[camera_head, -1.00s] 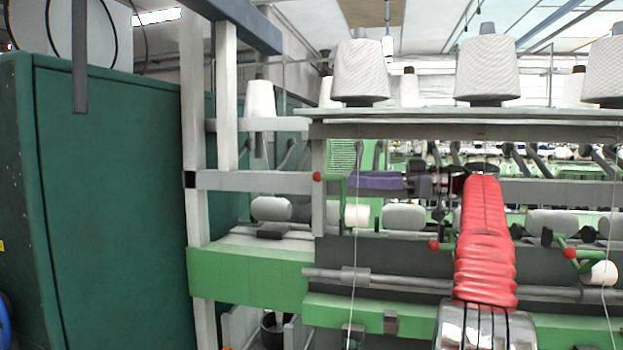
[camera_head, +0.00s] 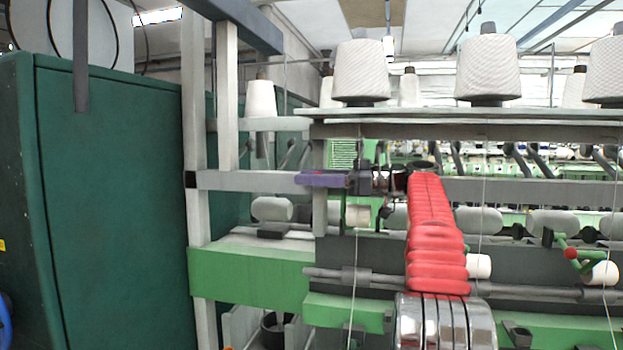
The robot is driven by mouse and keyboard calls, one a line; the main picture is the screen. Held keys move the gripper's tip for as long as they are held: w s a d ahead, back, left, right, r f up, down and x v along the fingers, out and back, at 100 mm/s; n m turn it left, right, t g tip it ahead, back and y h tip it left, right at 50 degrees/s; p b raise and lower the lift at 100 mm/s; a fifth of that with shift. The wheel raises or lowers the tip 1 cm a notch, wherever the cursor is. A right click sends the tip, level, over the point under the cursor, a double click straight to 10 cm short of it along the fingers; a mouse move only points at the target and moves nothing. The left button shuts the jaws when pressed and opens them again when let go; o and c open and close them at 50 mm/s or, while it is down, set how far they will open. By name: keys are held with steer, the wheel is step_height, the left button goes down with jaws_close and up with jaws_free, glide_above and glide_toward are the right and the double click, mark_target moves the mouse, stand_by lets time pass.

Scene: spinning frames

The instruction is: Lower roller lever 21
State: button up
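My arm is a red ribbed sleeve rising from a chrome base. It reaches up and then left to my gripper (camera_head: 322,179), which has a purple part at its end. The gripper lies level in front of the upper left frame bar, where a raised lever's red ball showed earlier. That lever and its ball are hidden now; I cannot tell if the gripper touches it. I cannot see the finger gap. Another lever (camera_head: 572,253), green with a red ball, sits low at the right beside a white roll (camera_head: 600,273). No number is readable.
Large yarn cones (camera_head: 362,72) stand on the top shelf. Grey rollers (camera_head: 478,220) line the machine behind the arm. A dark green cabinet (camera_head: 115,200) fills the left, beside a grey upright post (camera_head: 196,140). Thin threads hang in front of the machine.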

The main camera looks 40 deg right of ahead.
steer(key=shift+c, duration=0.3)
jaws_close()
stand_by(0.4)
